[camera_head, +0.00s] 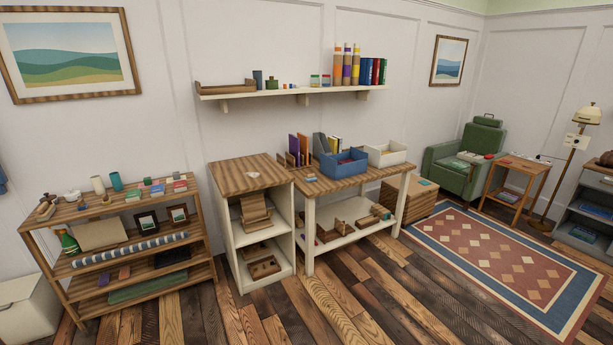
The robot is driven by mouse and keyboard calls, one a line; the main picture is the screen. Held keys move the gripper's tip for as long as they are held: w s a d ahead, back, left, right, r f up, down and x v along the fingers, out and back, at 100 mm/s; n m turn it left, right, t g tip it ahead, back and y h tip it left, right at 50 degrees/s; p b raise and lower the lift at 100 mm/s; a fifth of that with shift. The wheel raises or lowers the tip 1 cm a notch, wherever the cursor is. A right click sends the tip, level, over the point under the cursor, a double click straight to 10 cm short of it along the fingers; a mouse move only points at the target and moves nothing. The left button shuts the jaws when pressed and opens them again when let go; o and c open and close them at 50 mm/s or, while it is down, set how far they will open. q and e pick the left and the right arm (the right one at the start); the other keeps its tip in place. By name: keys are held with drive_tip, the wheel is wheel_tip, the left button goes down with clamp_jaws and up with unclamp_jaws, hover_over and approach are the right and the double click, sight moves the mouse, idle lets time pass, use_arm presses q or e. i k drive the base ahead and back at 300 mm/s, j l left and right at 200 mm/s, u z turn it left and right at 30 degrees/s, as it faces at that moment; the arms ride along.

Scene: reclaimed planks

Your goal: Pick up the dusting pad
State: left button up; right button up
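I cannot pick out the dusting pad for certain at this distance. A small pale item (253,174) lies on the wooden top of the white cabinet (228,230), but it is too small to name. A small bluish flat item (311,179) lies at the left front of the worktable (345,181), also too small to name. Neither of my grippers is in view.
A wooden shelf rack (130,285) stands at the left. The worktable holds a blue bin (343,169) and a white bin (387,154). A green armchair (465,160), side table (517,176) and rug (450,232) are at the right. The plank floor in front is clear.

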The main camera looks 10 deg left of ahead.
sight(310, 178)
drive_tip(key=i+u, duration=0.15)
drive_tip(key=i, duration=1)
